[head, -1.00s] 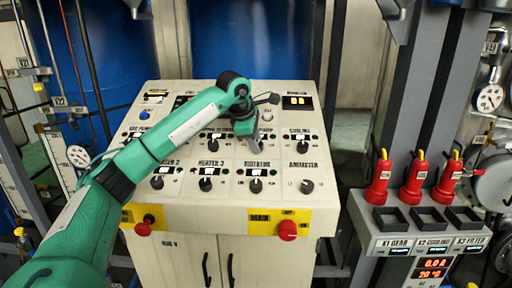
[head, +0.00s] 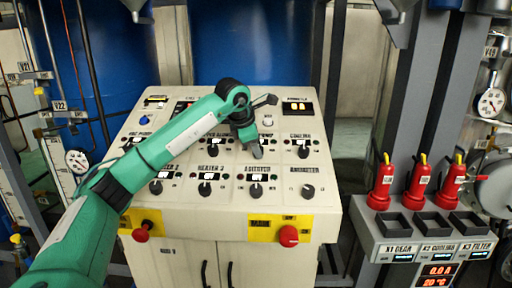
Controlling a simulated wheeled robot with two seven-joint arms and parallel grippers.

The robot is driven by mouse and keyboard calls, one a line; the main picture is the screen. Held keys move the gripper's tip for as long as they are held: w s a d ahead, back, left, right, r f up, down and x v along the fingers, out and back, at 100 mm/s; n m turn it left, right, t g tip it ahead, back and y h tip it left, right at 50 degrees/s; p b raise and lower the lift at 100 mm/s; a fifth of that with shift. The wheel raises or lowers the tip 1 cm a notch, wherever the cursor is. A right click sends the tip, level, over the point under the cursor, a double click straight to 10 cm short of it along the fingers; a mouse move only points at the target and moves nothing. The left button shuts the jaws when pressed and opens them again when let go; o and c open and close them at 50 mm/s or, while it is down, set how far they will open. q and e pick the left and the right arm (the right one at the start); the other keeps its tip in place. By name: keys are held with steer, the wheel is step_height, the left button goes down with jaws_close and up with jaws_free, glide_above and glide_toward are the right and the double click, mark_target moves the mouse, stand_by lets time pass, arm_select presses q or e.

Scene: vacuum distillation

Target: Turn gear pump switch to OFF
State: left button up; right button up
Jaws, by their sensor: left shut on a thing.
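The control panel (head: 185,230) is a cream sloped console with rows of black rotary knobs and small lit displays. My left gripper (head: 257,152) points down at the middle row, right of centre, just above the agitator knob (head: 256,189). It is shut on a knob there, which takes the place of the gear pump switch. The gripper hides most of this knob and part of its label, so its pointer direction cannot be read. My right gripper is out of view.
The cooling knob (head: 303,152) is close to the right of my gripper.

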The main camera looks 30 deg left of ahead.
arm_select(q)
steer(key=o, duration=1)
steer(key=shift+c, duration=0.2)
steer(key=shift+s+a+r, duration=0.1)
steer(key=shift+s+r, duration=0.05)
steer(key=shift+r, duration=0.2)
steer(key=b+v, duration=0.2)
steer(key=v, duration=1.1)
steer(key=shift+b, duration=0.3)
steer(key=shift+f, duration=0.1)
